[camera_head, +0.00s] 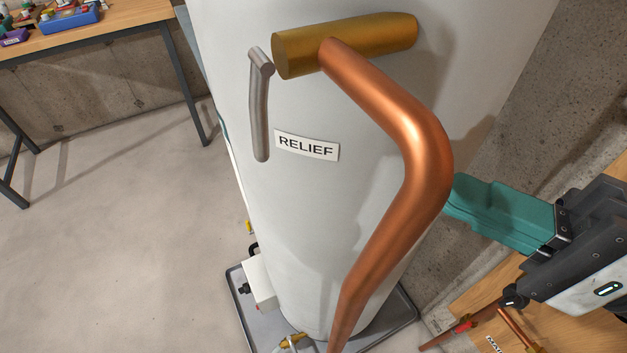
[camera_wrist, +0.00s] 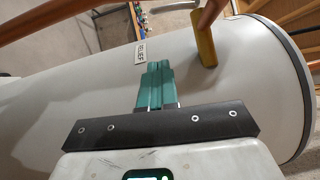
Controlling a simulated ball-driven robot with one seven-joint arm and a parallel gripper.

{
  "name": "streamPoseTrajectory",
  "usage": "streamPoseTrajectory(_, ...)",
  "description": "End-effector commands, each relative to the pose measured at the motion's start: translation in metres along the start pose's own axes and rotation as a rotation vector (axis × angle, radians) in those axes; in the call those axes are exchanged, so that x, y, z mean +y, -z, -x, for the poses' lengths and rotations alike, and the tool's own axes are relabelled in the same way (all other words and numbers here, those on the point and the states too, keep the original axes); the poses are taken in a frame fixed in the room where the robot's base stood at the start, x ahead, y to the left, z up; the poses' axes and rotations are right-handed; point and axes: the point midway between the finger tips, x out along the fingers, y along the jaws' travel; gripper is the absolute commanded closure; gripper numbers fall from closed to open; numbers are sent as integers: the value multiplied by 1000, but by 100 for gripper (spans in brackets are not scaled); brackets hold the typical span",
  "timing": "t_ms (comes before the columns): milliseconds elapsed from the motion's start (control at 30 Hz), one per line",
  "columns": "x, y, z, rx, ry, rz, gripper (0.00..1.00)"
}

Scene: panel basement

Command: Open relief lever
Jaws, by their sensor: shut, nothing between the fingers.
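The relief lever (camera_head: 260,108) is a grey metal handle in the head view. It hangs downward just left of the brass valve body (camera_head: 345,45) on the white tank. The RELIEF label (camera_head: 306,146) is to the lever's lower right. My gripper (camera_head: 464,197), with teal fingers, is right of the bent copper pipe (camera_head: 425,150), whose edge meets the fingertips in this view. In the wrist view my gripper (camera_wrist: 157,68) is shut and empty, pointing toward the label (camera_wrist: 140,53). The brass valve (camera_wrist: 203,40) is to its right there.
The copper pipe runs down the tank's front between my gripper and the lever in the head view. A workbench (camera_head: 95,30) with small items stands at upper left. A grey drip tray (camera_head: 395,313) lies under the tank. The floor at left is clear.

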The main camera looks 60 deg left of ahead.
Motion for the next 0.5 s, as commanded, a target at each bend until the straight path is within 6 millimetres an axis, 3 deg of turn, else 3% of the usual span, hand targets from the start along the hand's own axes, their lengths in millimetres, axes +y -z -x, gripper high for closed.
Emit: streamPoseTrajectory(500,0,-1,-3,-1,-1,0,100)
